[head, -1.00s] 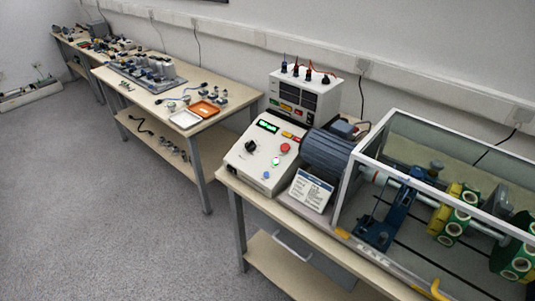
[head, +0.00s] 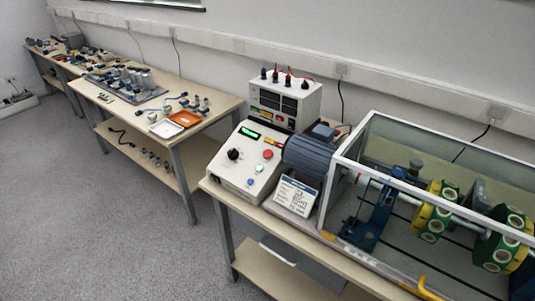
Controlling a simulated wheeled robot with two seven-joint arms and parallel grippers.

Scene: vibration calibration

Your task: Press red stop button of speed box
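The speed box (head: 241,182) is a white sloped console on the near table, in the middle of the head view. Its red stop button (head: 267,154) is on the right of the sloped panel. A black knob (head: 233,154), a green lit display (head: 250,133) and a small green button (head: 259,168) are on the same panel. Nothing covers the red button. Neither gripper is in the head view.
A grey motor (head: 308,156) and a clear-walled rig (head: 430,200) stand right of the box. A meter unit (head: 284,103) stands behind it. A card (head: 296,195) leans in front of the motor. Another table (head: 150,137) stands at left; the floor (head: 90,220) is clear.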

